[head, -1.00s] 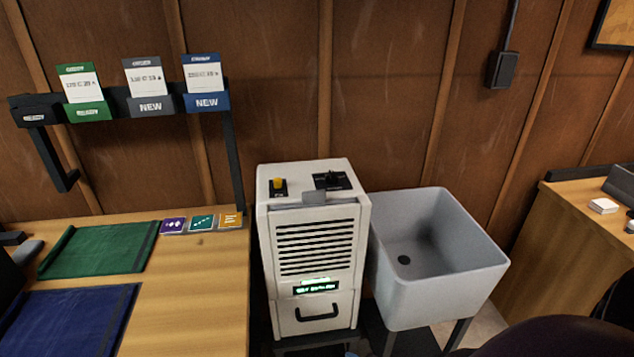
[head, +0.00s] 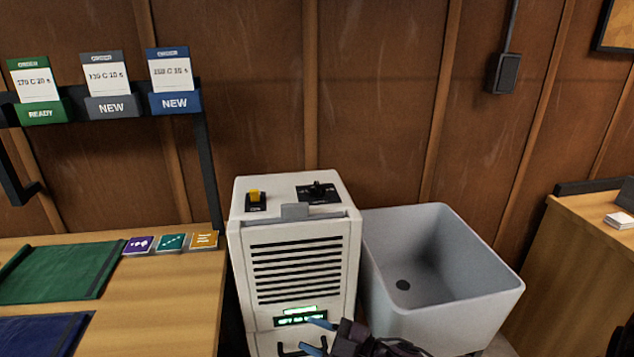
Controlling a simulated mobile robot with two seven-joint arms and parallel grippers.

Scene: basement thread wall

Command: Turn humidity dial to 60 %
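The white dehumidifier (head: 293,230) stands between the wooden table and the grey sink. On its top, a black dial (head: 318,190) sits on a dark plate at the right; its markings are too small to read. A yellow switch (head: 255,196) sits at the top left. A green lit display (head: 300,316) is low on the front, partly covered by my gripper. My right gripper (head: 316,336) is at the bottom, in front of the display and handle, below the dial and apart from it. Its two blue-tipped fingers are spread with nothing between them. My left gripper is not in view.
A grey sink (head: 440,265) stands close to the right of the dehumidifier. A wooden table (head: 165,300) with green and blue cloths is at left, under a black rack (head: 130,105) with order cards. Another wooden counter (head: 580,260) is at far right. The space above the dehumidifier is clear.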

